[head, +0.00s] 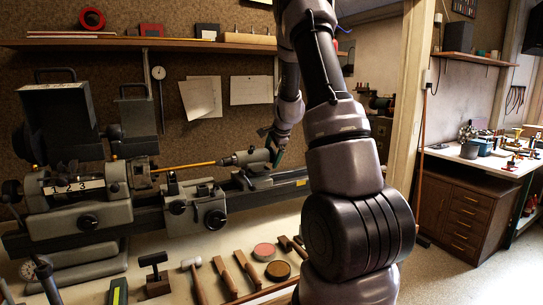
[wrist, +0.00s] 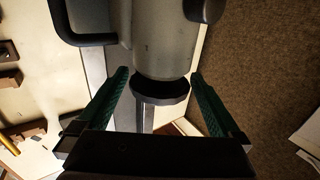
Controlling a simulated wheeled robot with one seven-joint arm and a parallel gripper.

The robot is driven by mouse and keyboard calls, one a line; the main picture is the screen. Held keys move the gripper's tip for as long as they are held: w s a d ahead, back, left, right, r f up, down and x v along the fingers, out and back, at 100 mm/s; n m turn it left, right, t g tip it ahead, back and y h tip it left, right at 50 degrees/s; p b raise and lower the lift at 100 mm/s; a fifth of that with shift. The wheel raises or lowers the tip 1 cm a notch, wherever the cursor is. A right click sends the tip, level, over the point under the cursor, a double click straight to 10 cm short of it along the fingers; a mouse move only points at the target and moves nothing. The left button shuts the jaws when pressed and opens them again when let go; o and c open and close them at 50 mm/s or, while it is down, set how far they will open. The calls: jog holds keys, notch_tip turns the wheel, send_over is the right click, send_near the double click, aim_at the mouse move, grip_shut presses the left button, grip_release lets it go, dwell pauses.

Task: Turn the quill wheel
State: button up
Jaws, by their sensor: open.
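The tailstock (head: 252,157) of the lathe stands at the right part of the bed in the head view, its quill pointing left toward a brass rod. The quill wheel (wrist: 160,92) is the dark round disc on the end of the grey tailstock body (wrist: 160,45) in the wrist view. My gripper (wrist: 160,76) is open, with one green finger on each side of the wheel; a gap shows at each side. In the head view my gripper (head: 275,147) is at the tailstock's right end, and it and my arm largely hide the wheel.
The lathe headstock (head: 78,200) is at left, with the thin brass rod (head: 183,167) reaching right from it. A mallet (head: 195,277) and other hand tools lie on the bench in front. A shelf (head: 150,42) runs above. A cork-like wall (wrist: 275,60) is close on the right in the wrist view.

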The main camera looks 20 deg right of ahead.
jog(key=c, duration=1.2)
jog(key=shift+o, duration=0.2)
jog(key=shift+g, duration=0.4)
jog(key=shift+w+g, duration=0.15)
jog(key=shift+g, duration=1.05)
jog(key=g, duration=0.3)
jog(key=shift+d+g, duration=0.1)
jog(key=shift+g, duration=0.2)
jog(key=g, duration=0.4)
jog(key=shift+w+g, duration=0.1)
jog(key=shift+g, duration=0.3)
jog(key=o, duration=1.2)
jog(key=shift+c, duration=0.2)
